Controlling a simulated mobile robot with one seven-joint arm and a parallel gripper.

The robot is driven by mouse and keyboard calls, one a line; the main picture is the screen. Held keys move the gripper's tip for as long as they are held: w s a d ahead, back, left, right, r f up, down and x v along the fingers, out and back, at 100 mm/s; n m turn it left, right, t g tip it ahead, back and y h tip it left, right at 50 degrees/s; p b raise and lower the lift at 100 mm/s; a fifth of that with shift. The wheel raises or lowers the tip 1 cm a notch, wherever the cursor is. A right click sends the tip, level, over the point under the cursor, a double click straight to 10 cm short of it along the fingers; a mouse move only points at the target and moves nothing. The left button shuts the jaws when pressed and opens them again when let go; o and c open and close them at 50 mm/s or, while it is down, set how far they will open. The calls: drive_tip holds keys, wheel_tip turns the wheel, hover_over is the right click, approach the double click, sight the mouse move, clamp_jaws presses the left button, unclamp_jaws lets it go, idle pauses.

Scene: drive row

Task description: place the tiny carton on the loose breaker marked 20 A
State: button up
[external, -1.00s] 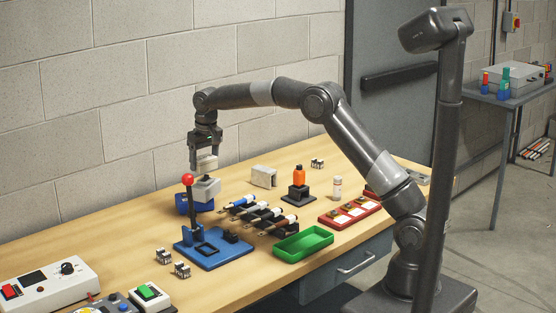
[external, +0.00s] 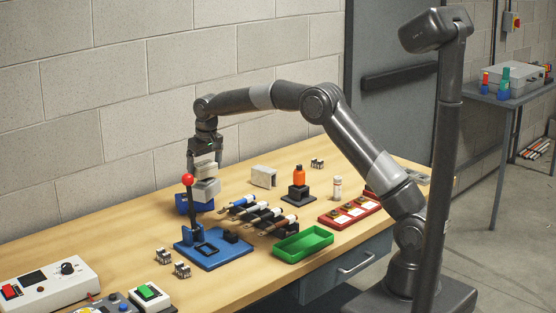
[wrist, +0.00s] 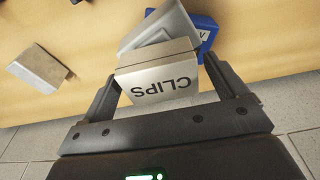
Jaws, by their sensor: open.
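The tiny carton (external: 206,171) is a pale box; in the wrist view (wrist: 160,84) it reads CLIPS. It appears to sit on a grey block (external: 207,191) next to the blue bin (external: 182,205). My gripper (external: 205,166) is open, pointing down, with its fingers on either side of the carton; it also shows in the wrist view (wrist: 161,70). Small loose breakers stand at the front left (external: 163,256), (external: 182,270) and at the back right (external: 317,163). Their markings are too small to read, so I cannot tell which is 20 A.
A red-knobbed lever (external: 188,181) on a blue base (external: 222,255) rises just in front of the gripper. A control box (external: 45,283) is at the front left.

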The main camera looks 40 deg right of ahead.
sight(207, 165)
wheel_tip(207, 165, up, 11)
drive_tip(key=s, duration=0.2)
drive_tip(key=s+d+r, duration=0.5)
drive_tip(key=s+r, duration=0.3)
drive_tip(key=s, duration=0.1)
drive_tip(key=s+d+t, duration=0.1)
drive_tip(key=s+d, duration=0.3)
drive_tip(key=s, duration=0.8)
drive_tip(key=s+d+t, duration=0.2)
drive_tip(key=s+d, duration=0.2)
drive_tip(key=s, duration=0.8)
drive_tip(key=s+d+f, duration=0.1)
drive_tip(key=s+f, duration=0.3)
drive_tip(key=s, duration=0.2)
drive_tip(key=s+d+f, duration=0.1)
drive_tip(key=s+f, duration=0.2)
drive_tip(key=s, duration=0.4)
drive_tip(key=shift+d+f+t, duration=0.3)
drive_tip(key=shift+f+t, duration=0.05)
drive_tip(key=shift+t, duration=0.05)
